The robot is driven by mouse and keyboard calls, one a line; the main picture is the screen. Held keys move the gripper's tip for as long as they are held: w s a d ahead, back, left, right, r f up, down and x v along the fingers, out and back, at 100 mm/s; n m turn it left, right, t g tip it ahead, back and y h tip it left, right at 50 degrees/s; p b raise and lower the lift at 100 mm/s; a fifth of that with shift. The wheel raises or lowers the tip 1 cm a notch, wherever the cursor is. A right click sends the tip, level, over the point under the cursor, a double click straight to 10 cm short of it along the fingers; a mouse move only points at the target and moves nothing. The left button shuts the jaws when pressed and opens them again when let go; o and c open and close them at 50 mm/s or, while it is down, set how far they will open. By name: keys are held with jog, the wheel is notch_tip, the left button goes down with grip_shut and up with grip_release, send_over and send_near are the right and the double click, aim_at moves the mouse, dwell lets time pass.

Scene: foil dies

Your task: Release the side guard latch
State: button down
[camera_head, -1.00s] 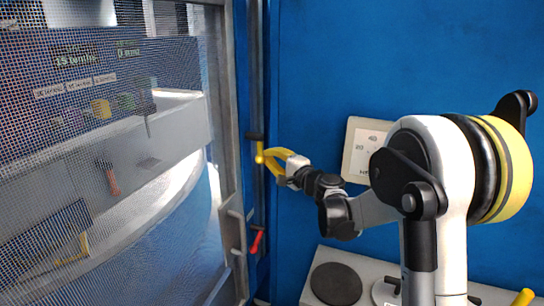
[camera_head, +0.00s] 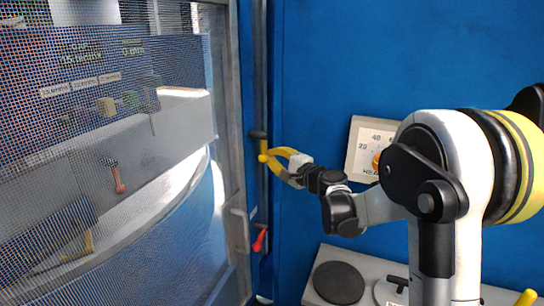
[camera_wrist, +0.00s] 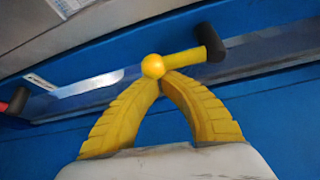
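The latch lever (camera_head: 263,146) sits on the vertical rail beside the mesh guard. It has a black end and a yellow ball. In the wrist view the yellow ball (camera_wrist: 153,66) is at the meeting tips of my gripper's yellow fingers, and a short yellow bar runs from it to the black end (camera_wrist: 210,43). My gripper (camera_head: 268,156) looks shut on the ball; the far side of the grip is hidden. A red handle (camera_head: 259,239) sits lower on the rail and also shows at the left edge of the wrist view (camera_wrist: 18,101).
The mesh guard door (camera_head: 120,130) fills the left, with a grey handle (camera_head: 240,229) on its frame. A dial panel (camera_head: 364,150) is on the blue wall behind my arm. A grey unit with a round dark plate (camera_head: 338,283) stands below.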

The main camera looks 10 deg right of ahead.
jog(key=shift+s+a, duration=0.1)
jog(key=shift+s, duration=0.05)
jog(key=s+a+m+g+p, duration=0.1)
jog(key=m, duration=0.1)
jog(key=s+a+r+m+g+p, duration=0.1)
jog(key=s+m+g, duration=0.1)
jog(key=s+a+m+g+p, duration=0.1)
jog(key=m, duration=0.1)
jog(key=shift+s+r+g, duration=0.15)
jog(key=shift+g, duration=0.25)
jog(key=shift+s+a+r+m+g+y+p, duration=0.45)
jog(key=shift+s+m+g+y+p, duration=0.15)
jog(key=shift+m+g, duration=0.3)
jog(key=shift+s+a+r, duration=0.15)
jog(key=shift+r, duration=0.2)
